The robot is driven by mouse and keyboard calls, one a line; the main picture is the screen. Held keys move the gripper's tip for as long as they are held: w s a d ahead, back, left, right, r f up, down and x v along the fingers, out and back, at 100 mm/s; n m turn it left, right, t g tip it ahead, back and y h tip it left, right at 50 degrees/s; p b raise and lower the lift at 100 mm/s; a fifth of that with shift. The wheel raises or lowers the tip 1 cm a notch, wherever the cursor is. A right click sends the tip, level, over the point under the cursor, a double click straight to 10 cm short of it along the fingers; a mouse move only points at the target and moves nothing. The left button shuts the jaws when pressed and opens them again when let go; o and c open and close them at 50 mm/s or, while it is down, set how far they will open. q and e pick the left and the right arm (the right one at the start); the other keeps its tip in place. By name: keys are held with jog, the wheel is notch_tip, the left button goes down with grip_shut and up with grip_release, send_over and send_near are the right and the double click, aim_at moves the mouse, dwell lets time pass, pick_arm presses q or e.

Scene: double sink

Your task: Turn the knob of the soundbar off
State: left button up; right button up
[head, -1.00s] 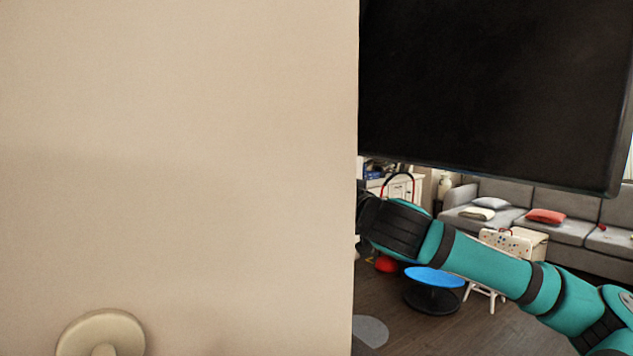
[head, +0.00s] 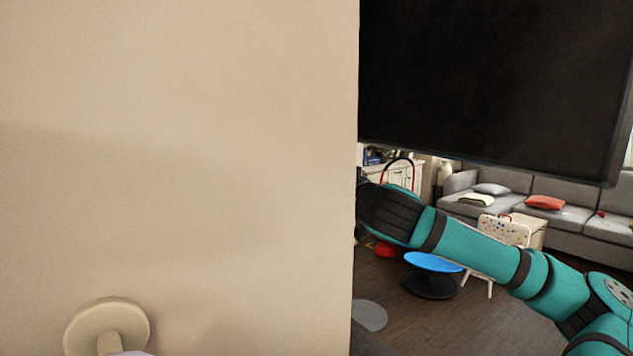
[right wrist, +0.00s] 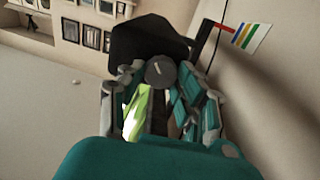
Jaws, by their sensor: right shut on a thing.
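In the right wrist view, a dark grey round knob (right wrist: 160,70) with a short pale mark sits on the face of a black soundbar (right wrist: 148,38). My right gripper (right wrist: 160,78) has its teal and grey fingers on either side of the knob and is shut on it. In the head view, my right arm comes in from the right, and its gripper end is hidden behind the beige surface. The knob and soundbar cannot be made out there. My left gripper is not in view.
A plain beige surface (head: 180,180) fills the head view's left half, with a round beige fitting (head: 105,325) low on it. A large dark panel (head: 490,80) hangs above my right arm. Beyond are a blue-topped stool (head: 432,262) and a grey sofa (head: 580,225).

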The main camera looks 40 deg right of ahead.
jog(key=shift+a+f+n+p, duration=0.15)
jog(key=shift+n+p, duration=1.25)
jog(key=shift+n, duration=3.35)
jog(key=shift+d+f+n+p, duration=0.15)
jog(key=shift+n+p, duration=1.2)
jog(key=shift+n, duration=3.35)
jog(key=shift+a+f+n+p, duration=0.15)
jog(key=shift+n+p, duration=1.25)
jog(key=shift+n, duration=3.35)
jog(key=o, duration=1.1)
jog(key=shift+r, duration=0.1)
